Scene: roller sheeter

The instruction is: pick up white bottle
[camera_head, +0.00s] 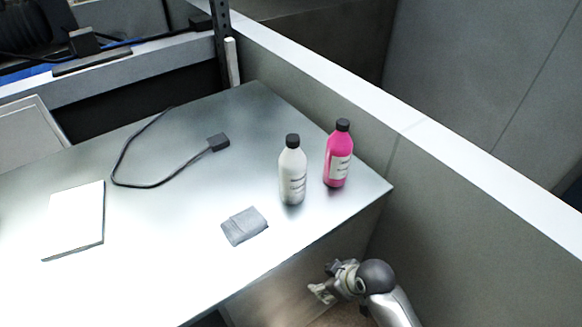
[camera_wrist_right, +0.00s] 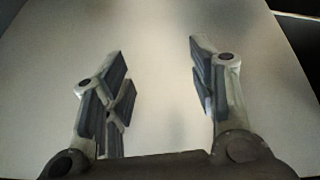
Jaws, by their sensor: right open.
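The white bottle (camera_head: 292,177) with a black cap stands upright on the metal table (camera_head: 190,235), near its right end. My right gripper (camera_head: 318,288) is below and to the right of the table's front edge, apart from the bottle. In the right wrist view my right gripper (camera_wrist_right: 160,85) is open, with nothing between its fingers and a plain pale surface beyond. The white bottle does not show in the right wrist view. My left gripper is in neither view.
A pink bottle (camera_head: 338,158) with a black cap stands just right of the white one. A folded grey cloth (camera_head: 244,226), a black cable (camera_head: 150,186) and a white pad (camera_head: 75,220) lie on the table. A grey wall (camera_head: 440,190) with a white top runs along the right.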

